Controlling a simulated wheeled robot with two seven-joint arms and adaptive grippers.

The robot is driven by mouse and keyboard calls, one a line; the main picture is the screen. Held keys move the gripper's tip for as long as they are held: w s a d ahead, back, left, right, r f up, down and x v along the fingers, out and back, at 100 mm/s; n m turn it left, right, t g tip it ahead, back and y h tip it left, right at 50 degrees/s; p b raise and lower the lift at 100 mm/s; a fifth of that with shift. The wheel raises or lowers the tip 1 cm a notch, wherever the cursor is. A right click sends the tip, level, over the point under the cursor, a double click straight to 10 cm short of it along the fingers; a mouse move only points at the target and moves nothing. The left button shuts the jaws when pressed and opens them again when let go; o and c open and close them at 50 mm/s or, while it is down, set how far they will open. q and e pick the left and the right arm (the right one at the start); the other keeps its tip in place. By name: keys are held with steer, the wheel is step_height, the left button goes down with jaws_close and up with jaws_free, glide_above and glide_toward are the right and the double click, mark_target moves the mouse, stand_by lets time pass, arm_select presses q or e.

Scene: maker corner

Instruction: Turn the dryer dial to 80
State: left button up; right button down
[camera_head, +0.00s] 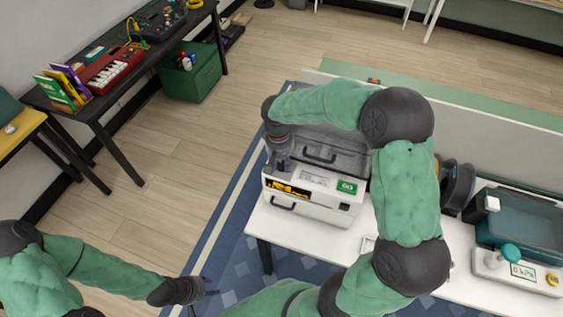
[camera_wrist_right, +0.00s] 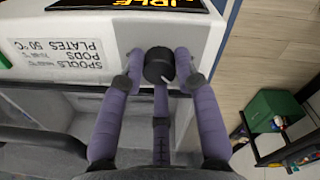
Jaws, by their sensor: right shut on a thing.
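The dryer (camera_head: 312,208) is a pale box with a grey lid on the white table, with an orange-lit panel and printed label on top. In the right wrist view its round black dial (camera_wrist_right: 158,65) sits on the pale panel, beside the label (camera_wrist_right: 62,58), which appears upside down. My right gripper (camera_wrist_right: 159,72) has its purple fingers closed around the dial. In the head view the right gripper (camera_head: 283,160) is over the dryer's left end, and the dial is hidden. My left gripper (camera_head: 205,288) is empty at the lower left, its fingers apart. The dial's setting cannot be read.
Right of my right arm on the white table (camera_head: 255,226) are a dark spool (camera_head: 457,186), a teal bin (camera_head: 528,220) and a white device with a display (camera_head: 520,270). A grey partition (camera_head: 490,140) stands behind. A green crate (camera_head: 192,75) is on the floor.

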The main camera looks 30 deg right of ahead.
steer(key=c, duration=0.9)
jaws_free()
steer(key=shift+w+r, duration=0.1)
